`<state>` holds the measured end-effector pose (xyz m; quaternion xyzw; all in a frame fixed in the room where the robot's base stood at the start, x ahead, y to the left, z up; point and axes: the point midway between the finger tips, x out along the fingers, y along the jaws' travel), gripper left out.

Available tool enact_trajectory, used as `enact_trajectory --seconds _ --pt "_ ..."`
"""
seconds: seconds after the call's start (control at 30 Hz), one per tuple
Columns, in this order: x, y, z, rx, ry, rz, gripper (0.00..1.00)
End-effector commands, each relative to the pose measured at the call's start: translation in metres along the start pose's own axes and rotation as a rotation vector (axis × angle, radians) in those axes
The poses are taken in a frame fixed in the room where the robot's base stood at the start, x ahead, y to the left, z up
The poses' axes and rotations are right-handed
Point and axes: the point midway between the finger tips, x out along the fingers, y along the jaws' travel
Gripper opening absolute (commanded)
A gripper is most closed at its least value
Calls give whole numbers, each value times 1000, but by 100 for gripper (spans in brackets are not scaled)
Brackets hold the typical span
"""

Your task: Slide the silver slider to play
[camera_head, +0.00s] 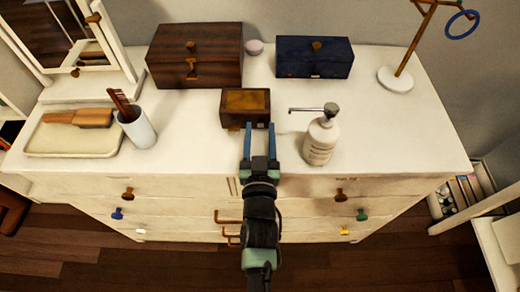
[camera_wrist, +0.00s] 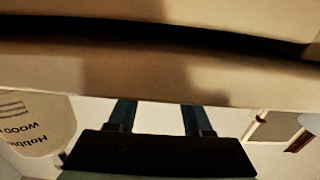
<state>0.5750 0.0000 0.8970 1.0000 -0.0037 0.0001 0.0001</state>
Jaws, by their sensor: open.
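A small dark wooden box with a golden-brown top panel (camera_head: 246,101) sits on the white dresser top near its middle. I cannot make out a silver slider on it in either view. My gripper (camera_head: 259,127) is open, its two blue fingers spread at the front face of this box. I cannot tell whether the fingertips touch it. In the wrist view, the fingers (camera_wrist: 158,104) are apart with nothing seen between them. A broad brown surface, apparently the box front, fills the upper part there and hides the fingertips.
A white pump bottle (camera_head: 320,140) stands close right of my gripper. A larger wooden box (camera_head: 196,55) and a navy box (camera_head: 314,57) stand behind. A cup with a comb (camera_head: 138,128), a tray with a brush (camera_head: 75,142) and a mirror are left. A jewellery stand (camera_head: 396,79) is right.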

Motion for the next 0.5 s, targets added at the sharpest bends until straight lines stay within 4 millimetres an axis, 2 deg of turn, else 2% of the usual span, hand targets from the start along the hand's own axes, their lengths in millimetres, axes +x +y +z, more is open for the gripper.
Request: enact_trajectory --seconds 0.17,0.5 --pt "-26 0 1 0 -3 0 50" --pt "-90 0 2 0 -4 0 50"
